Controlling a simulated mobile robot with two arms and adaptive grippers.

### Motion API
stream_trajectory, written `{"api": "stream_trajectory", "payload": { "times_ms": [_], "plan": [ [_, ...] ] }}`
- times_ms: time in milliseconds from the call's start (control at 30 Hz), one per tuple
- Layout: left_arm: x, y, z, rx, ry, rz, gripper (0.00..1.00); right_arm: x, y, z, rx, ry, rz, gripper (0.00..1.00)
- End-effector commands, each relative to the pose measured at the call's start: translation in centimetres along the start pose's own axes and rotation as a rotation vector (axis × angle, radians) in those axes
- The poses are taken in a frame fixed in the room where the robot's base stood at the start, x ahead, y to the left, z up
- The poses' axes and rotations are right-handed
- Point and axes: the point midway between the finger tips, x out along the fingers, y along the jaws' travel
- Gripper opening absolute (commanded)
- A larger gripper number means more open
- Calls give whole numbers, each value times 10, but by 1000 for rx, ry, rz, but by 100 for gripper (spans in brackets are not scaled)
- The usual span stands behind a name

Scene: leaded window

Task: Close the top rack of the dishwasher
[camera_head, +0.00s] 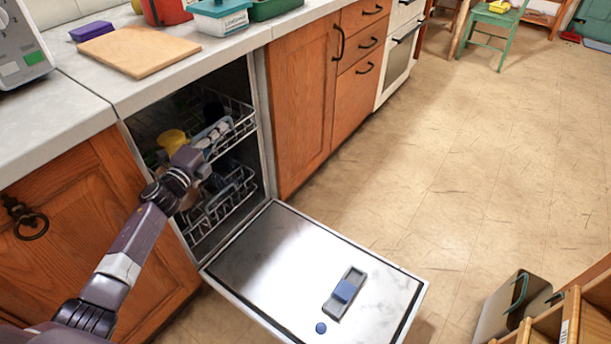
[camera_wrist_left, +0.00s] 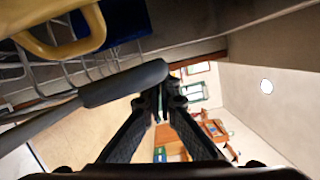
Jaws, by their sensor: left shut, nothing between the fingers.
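The dishwasher (camera_head: 262,120) stands open under the counter, its door (camera_head: 285,250) folded down flat. The top rack (camera_head: 243,118) is a wire rack that looks mostly inside the cavity; I cannot tell how far out it sits. It holds a yellow mug (camera_head: 172,141), which also shows close up in the left wrist view (camera_wrist_left: 62,48). A grey bar, seemingly the rack's handle (camera_wrist_left: 125,82), lies just by my fingers. My left gripper (camera_head: 203,160) is at the rack's front, shut and empty, its fingertips together in the wrist view (camera_wrist_left: 157,97). My right gripper is out of view.
The bottom rack (camera_head: 228,198) sits inside, below the top rack. A blue detergent lid (camera_head: 346,291) is on the door. Wooden cabinets (camera_head: 300,100) flank the opening. A cutting board (camera_head: 138,50) lies on the counter above. Floor beyond the door is clear.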

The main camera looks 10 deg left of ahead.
Motion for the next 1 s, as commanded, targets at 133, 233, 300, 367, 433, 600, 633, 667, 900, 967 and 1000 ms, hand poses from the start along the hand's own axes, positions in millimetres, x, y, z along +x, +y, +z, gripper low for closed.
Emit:
{"api": "stream_trajectory", "payload": {
  "times_ms": [133, 233, 300, 367, 433, 600, 633, 667, 900, 967, 1000],
  "plan": [
    [0, 0, 0, 0, -1, 0, 0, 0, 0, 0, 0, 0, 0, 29],
    [0, 0, 0, 0, -1, 0, 0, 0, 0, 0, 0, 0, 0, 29],
    [0, -1, 0, 0, -1, 0, 0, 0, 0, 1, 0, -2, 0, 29],
    [0, -4, 1, 2, -1, 0, 0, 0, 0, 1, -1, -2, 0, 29],
    [1, -10, 3, 4, -1, -1, 0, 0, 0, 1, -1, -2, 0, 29],
    [2, -40, 9, 8, 1, -3, 0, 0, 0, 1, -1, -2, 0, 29],
    [2, -46, 10, 8, 1, -3, 0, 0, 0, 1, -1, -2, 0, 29],
    [2, -51, 10, 9, 2, -2, 0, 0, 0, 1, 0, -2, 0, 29],
    [4, -86, 17, 5, 1, -2, 0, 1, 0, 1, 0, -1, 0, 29],
    [5, -91, 18, 3, 1, -1, 0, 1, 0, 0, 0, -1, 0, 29],
    [5, -94, 18, 2, 0, -1, 0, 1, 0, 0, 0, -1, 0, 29]
  ]
}}
